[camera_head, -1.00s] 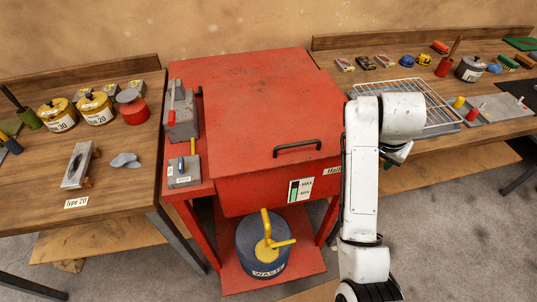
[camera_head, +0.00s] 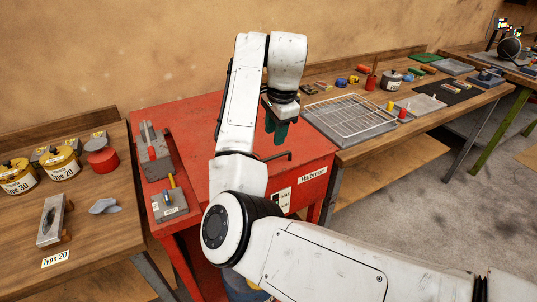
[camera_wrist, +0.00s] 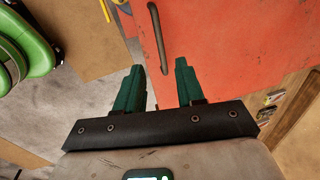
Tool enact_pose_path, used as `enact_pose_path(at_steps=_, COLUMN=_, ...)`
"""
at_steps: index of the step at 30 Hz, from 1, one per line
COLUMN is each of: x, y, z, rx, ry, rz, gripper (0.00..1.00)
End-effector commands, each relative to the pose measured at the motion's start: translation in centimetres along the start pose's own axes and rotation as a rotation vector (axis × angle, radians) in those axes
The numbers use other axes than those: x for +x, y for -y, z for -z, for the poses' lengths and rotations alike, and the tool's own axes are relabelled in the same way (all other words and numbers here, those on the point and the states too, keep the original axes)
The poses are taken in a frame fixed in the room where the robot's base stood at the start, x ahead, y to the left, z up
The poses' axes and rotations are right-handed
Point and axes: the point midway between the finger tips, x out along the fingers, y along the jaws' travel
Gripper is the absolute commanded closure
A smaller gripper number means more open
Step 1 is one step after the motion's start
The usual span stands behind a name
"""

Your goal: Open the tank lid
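The red tank (camera_head: 180,115) stands between two wooden benches, and its flat lid (camera_head: 315,143) is down. A dark bar handle (camera_head: 275,156) sits near the lid's front edge, partly hidden behind my arm in the head view. In the wrist view the handle (camera_wrist: 158,38) shows ahead of my gripper, on the red lid (camera_wrist: 215,50). My gripper (camera_wrist: 160,80) has two green fingers set wide apart with nothing between them. The handle lies beyond the fingertips, roughly in line with the gap. In the head view my gripper (camera_head: 277,132) is over the lid near the handle.
A wire rack (camera_head: 350,116) lies on the right bench, close to the tank. Yellow cans (camera_head: 60,163) stand on the left bench. Grey floor is open at front right.

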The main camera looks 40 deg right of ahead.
Motion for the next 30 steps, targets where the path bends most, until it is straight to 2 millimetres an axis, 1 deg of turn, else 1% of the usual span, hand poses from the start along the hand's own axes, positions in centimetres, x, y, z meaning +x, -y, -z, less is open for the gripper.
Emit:
enact_pose_path(at_steps=1, x=1.0, y=-0.1, z=0.0, rx=-0.001, ry=0.0, rz=-0.004, gripper=0.62)
enact_pose_path(at_steps=9, x=5.8, y=-0.1, z=0.0, rx=-0.003, ry=-0.001, rz=-0.003, gripper=0.62)
enact_pose_path(at_steps=12, x=7.1, y=-0.1, z=0.0, rx=-0.003, ry=0.0, rz=-0.002, gripper=0.62)
enact_pose_path(at_steps=15, x=8.0, y=-0.1, z=0.0, rx=-0.003, ry=0.0, rz=-0.001, gripper=0.62)
enact_pose_path(at_steps=19, x=8.6, y=-0.1, z=0.0, rx=-0.003, ry=-0.001, rz=0.0, gripper=0.62)
enact_pose_path(at_steps=27, x=8.7, y=-0.1, z=0.0, rx=-0.002, ry=0.0, rz=0.0, gripper=0.62)
enact_pose_path(at_steps=30, x=8.7, y=-0.1, z=0.0, rx=-0.002, ry=-0.001, rz=0.0, gripper=0.72)
